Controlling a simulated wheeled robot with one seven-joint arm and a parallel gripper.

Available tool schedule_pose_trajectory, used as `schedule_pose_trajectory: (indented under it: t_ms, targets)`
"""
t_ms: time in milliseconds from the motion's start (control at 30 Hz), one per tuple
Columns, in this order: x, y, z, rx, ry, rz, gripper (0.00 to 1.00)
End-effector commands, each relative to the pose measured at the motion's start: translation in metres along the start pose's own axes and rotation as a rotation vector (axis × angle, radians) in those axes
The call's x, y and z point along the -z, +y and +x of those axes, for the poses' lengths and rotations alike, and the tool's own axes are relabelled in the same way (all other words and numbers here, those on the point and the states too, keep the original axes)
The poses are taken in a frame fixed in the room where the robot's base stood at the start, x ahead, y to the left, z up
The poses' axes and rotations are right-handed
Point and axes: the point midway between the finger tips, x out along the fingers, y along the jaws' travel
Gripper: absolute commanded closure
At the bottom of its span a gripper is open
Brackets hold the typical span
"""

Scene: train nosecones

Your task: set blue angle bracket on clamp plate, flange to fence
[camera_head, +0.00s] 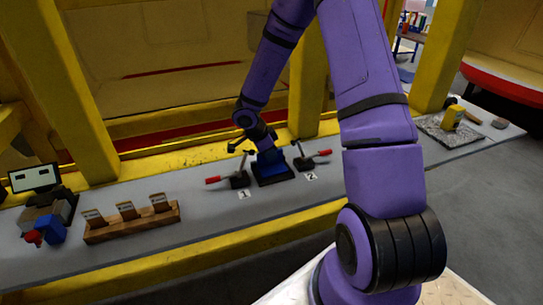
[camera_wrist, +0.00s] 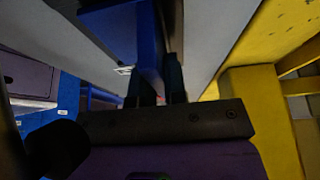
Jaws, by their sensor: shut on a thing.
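The blue angle bracket (camera_head: 269,157) is at the dark clamp plate (camera_head: 275,180), between two toggle clamps with red handles, the left clamp (camera_head: 238,180) and the right clamp (camera_head: 305,161). My gripper (camera_head: 263,142) comes down from above and is shut on the bracket. In the wrist view the blue bracket (camera_wrist: 148,45) stretches away from between the dark fingers (camera_wrist: 160,90). Whether the bracket touches the plate, and where its flange sits against the fence, I cannot tell; the arm and the small size hide it.
Labels 1 and 2 lie by the clamps. A wooden rack (camera_head: 132,224) with cards stands to the left, beside a pile with a blue block (camera_head: 50,228). A grey mat (camera_head: 450,130) with a yellow item (camera_head: 453,117) lies at the right. Yellow posts stand behind the bench.

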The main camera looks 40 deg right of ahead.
Motion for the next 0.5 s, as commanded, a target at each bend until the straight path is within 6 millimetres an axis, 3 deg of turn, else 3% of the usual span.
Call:
schedule_pose_trajectory:
  t_ms: [367,400,500]
  targets:
    - [-0.0009,-0.0003,0.0027,0.0,0.0,-0.001,1.0]
    - [-0.0011,-0.0003,0.0033,0.0,0.0,-0.001,0.85]
    - [-0.0009,-0.0003,0.003,0.0,0.0,0.0,0.62]
